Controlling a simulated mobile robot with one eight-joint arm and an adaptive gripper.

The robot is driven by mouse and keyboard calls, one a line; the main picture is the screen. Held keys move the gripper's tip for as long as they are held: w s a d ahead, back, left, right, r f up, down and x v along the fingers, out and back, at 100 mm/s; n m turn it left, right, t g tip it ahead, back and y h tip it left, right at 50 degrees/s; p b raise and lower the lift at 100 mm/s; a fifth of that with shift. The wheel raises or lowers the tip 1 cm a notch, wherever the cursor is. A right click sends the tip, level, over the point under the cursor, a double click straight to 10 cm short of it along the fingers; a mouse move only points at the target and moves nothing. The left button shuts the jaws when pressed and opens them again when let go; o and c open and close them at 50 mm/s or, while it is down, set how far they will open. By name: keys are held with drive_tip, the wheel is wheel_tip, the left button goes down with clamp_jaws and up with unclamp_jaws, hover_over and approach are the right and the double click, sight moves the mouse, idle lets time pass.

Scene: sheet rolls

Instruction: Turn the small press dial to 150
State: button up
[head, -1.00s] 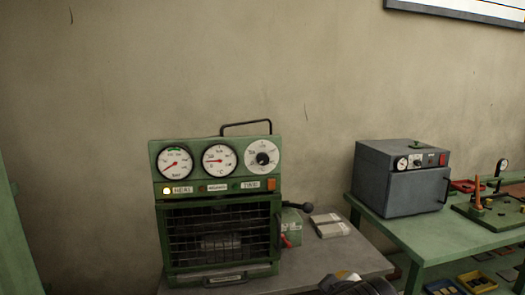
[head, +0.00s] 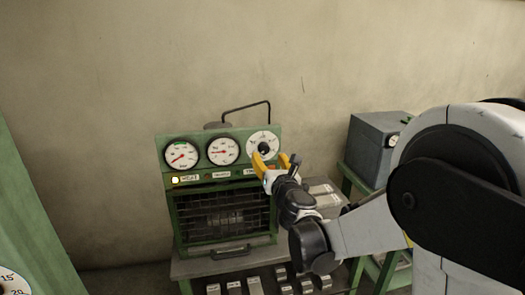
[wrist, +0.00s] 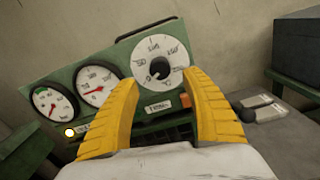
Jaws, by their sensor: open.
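The small green press (head: 219,252) stands on a grey table with its barred front facing me. Its dial (head: 263,146) is a white disc with a dark central knob, at the right of the top panel, beside two round gauges. In the wrist view the dial (wrist: 158,66) shows above and between my fingertips, its knob's white mark pointing to the lower left; the numbers are too blurred to read surely. My gripper (head: 273,161) has two yellow fingers, open and empty, just in front of and below the dial. I see no contact with the knob.
A lit lamp (head: 175,181) and labels sit below the gauges (head: 223,151). A grey oven (head: 372,146) is behind my arm.

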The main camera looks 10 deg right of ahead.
sight(265, 151)
drive_tip(key=w, duration=0.6)
drive_tip(key=c, duration=1.2)
